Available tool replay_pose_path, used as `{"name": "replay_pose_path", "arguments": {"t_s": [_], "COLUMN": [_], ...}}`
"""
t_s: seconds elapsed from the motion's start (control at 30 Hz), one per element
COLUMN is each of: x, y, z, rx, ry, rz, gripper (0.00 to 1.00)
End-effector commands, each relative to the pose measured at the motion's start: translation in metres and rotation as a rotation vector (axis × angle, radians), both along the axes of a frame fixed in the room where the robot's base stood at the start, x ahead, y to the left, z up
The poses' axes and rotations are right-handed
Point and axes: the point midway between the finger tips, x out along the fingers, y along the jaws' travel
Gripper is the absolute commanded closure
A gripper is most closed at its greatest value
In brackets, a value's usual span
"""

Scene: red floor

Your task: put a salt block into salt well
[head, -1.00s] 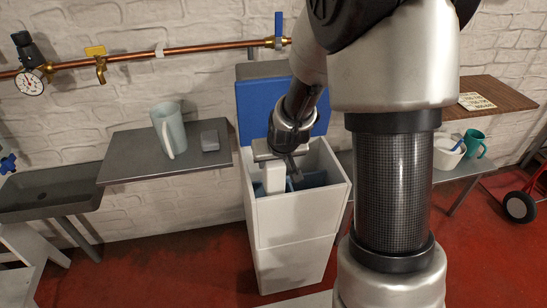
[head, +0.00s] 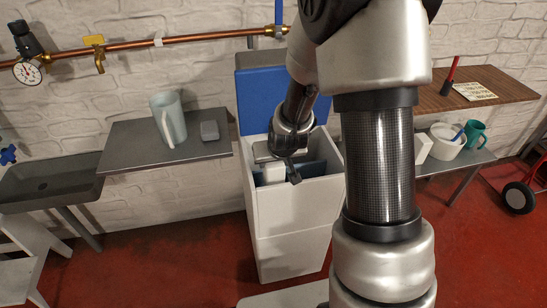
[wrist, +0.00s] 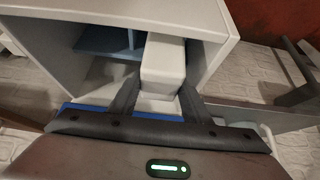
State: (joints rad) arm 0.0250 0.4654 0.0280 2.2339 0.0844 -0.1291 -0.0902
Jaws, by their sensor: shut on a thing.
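My gripper (head: 283,174) is shut on a white salt block (head: 272,173) and holds it at the open top of a tall white cabinet (head: 290,210), the salt well. The block's lower part is hidden behind the front rim. In the wrist view the block (wrist: 163,62) sits between both fingers of my gripper (wrist: 158,100), close to the well's pale wall (wrist: 200,18). A blue-grey inner divider (wrist: 103,40) shows beside it. I cannot tell whether the block touches the well's inside. The raised blue lid (head: 262,95) stands behind.
A grey side table (head: 130,150) left of the well holds a pale jug (head: 169,118) and a small grey block (head: 209,130). A sink (head: 45,185) is further left. A white mortar-like bowl (head: 446,142) and green mug (head: 475,133) stand on a right shelf.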

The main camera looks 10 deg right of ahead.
Motion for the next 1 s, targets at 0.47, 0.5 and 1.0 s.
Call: {"name": "replay_pose_path", "arguments": {"t_s": [0.47, 0.5, 1.0], "x": [0.002, 0.002, 0.002], "y": [0.000, 0.000, 0.000], "z": [-0.018, -0.019, -0.040], "rx": [0.000, 0.000, 0.000], "ry": [-0.006, -0.006, -0.006], "rz": [0.000, 0.000, 0.000], "gripper": [1.00, 1.00, 1.00]}}
